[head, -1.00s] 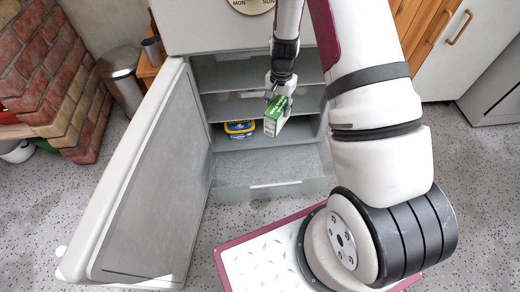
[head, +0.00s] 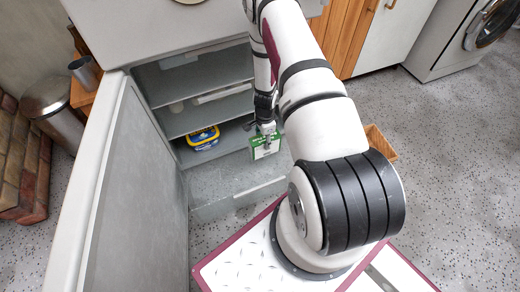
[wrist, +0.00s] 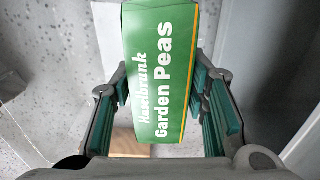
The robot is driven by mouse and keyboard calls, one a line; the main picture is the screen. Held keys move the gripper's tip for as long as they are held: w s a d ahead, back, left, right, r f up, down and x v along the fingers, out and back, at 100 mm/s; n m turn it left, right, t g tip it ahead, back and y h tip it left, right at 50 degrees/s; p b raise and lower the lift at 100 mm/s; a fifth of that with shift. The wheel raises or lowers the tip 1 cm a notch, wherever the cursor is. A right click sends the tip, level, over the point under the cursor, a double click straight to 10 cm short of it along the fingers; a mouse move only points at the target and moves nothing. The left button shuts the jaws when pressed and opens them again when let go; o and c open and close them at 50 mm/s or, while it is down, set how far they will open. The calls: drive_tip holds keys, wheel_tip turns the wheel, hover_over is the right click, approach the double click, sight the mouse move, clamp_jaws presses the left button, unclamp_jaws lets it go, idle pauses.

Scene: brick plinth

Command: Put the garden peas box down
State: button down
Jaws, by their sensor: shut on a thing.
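The garden peas box (head: 265,148) is green with some white and hangs from my gripper (head: 266,130) at the right side of the open fridge's lower part. In the wrist view the box (wrist: 160,75) shows its green "Garden Peas" face between the two green-padded fingers of my gripper (wrist: 162,92). My gripper is shut on the box. From the head view I cannot tell whether the box's bottom touches a surface. My arm hides part of the fridge's right side.
The fridge has several grey shelves (head: 190,118), and a yellow and blue tub (head: 202,138) stands on a low one. The open door (head: 130,190) bounds the left side. A wooden crate (head: 380,145) stands on the floor to the right. A metal bin (head: 52,112) is at the left.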

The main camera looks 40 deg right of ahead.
drive_tip(key=shift+f+b, duration=1)
drive_tip(key=shift+f, duration=1.5)
drive_tip(key=shift+f, duration=0.2)
drive_tip(key=c, duration=0.9)
unclamp_jaws()
drive_tip(key=shift+c, duration=0.2)
drive_tip(key=shift+r, duration=0.1)
wheel_tip(320, 180, up, 12)
drive_tip(key=p, duration=0.5)
drive_tip(key=shift+r, duration=0.1)
